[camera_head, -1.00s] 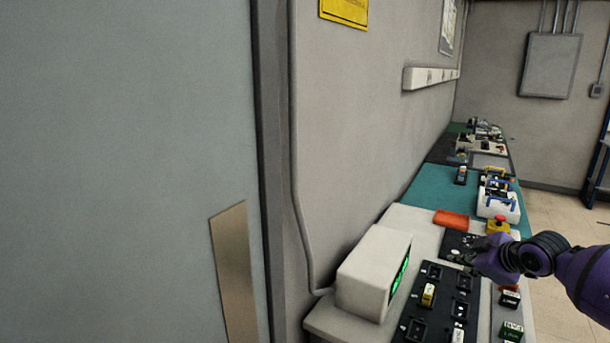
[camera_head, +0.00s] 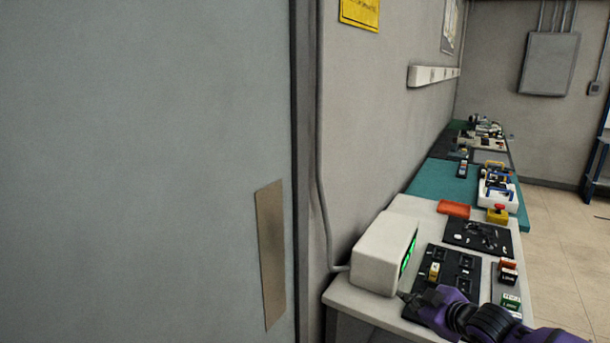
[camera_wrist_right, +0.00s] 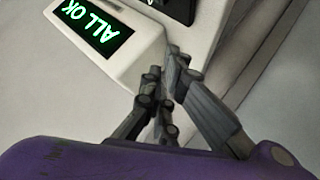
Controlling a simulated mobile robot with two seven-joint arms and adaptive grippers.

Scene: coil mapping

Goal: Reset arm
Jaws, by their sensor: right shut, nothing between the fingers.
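My right gripper (camera_head: 408,297) reaches in from the lower right of the head view, at the front edge of the workbench (camera_head: 368,304), by the near corner of a black socket board (camera_head: 440,268). In the right wrist view the dark fingers of the right gripper (camera_wrist_right: 170,95) are together with nothing between them. Beyond them stands a white box with a green display (camera_wrist_right: 98,30) that reads "ALL OK". The same white box (camera_head: 382,252) shows in the head view, left of the gripper. My left gripper is in neither view.
A yellow-topped block (camera_head: 434,271) sits on the socket board. Red and green blocks (camera_head: 510,302) lie on its right. A black tray of parts (camera_head: 478,236), an orange tray (camera_head: 454,208) and a red emergency button (camera_head: 498,212) are farther back. A large grey door or panel (camera_head: 140,170) fills the left.

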